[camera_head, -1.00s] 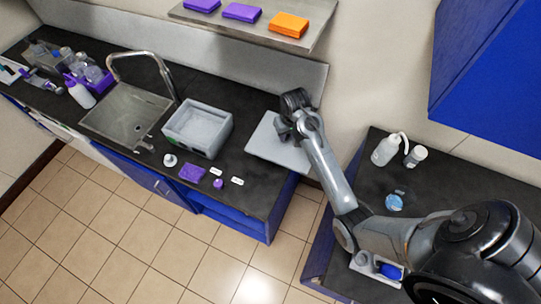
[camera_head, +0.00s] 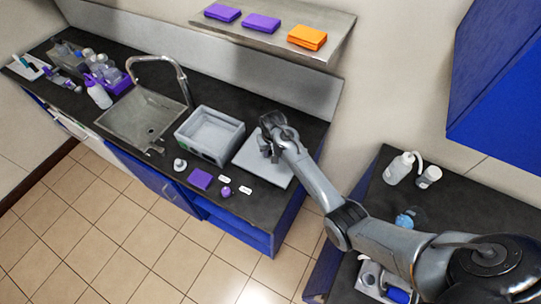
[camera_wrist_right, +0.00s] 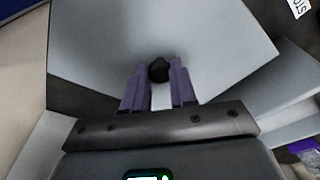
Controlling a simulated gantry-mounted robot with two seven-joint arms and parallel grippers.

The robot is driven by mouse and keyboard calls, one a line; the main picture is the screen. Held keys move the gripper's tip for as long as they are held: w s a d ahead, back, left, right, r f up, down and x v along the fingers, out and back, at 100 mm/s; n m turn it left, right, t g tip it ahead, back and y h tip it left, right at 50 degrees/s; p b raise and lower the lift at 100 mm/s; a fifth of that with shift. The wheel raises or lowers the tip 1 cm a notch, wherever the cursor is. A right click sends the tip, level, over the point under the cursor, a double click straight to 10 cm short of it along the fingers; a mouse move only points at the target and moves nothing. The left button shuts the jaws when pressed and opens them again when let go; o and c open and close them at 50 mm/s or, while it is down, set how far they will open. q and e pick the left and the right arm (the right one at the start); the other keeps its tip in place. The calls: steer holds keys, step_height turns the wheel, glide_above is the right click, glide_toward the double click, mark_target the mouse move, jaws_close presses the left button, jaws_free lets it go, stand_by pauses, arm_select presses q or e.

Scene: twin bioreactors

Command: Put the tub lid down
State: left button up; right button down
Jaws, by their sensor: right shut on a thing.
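The tub lid (camera_head: 279,171) is a flat pale grey rectangle with a small black knob (camera_wrist_right: 159,70). It lies over the dark counter just right of the open grey tub (camera_head: 210,134); whether it touches the counter I cannot tell. My right gripper (camera_head: 268,153) is over the lid. In the right wrist view its purple fingers (camera_wrist_right: 159,84) are closed on the knob, and the lid fills most of that view. My left gripper is in neither view.
A sink (camera_head: 143,116) with a tall tap is left of the tub. A purple cloth (camera_head: 200,179), a purple knob-like item (camera_head: 226,191) and small white labels lie at the front edge. A gap separates this counter from the right one, with white bottles (camera_head: 399,168).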

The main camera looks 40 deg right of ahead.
mark_target(271, 153)
steer(key=shift+f, duration=1.75)
steer(key=c, duration=0.9)
jaws_free()
steer(key=shift+f, duration=0.2)
steer(key=shift+r, duration=0.15)
step_height(271, 153, up, 12)
steer(key=s+p, duration=0.1)
steer(key=s, duration=0.1)
steer(key=s+a+f+n, duration=0.2)
steer(key=s+a, duration=0.1)
steer(key=s, duration=0.4)
steer(key=s+a+f+n, duration=0.1)
steer(key=s+a+f, duration=0.15)
steer(key=s, duration=0.35)
steer(key=s+a+r+n+t, duration=0.1)
steer(key=s+a, duration=0.3)
steer(key=s, duration=0.4)
steer(key=s+a+r+n+t+y, duration=0.1)
steer(key=s+a+r, duration=0.3)
steer(key=s, duration=0.4)
steer(key=shift+a+n, duration=0.65)
steer(key=shift+n, duration=0.15)
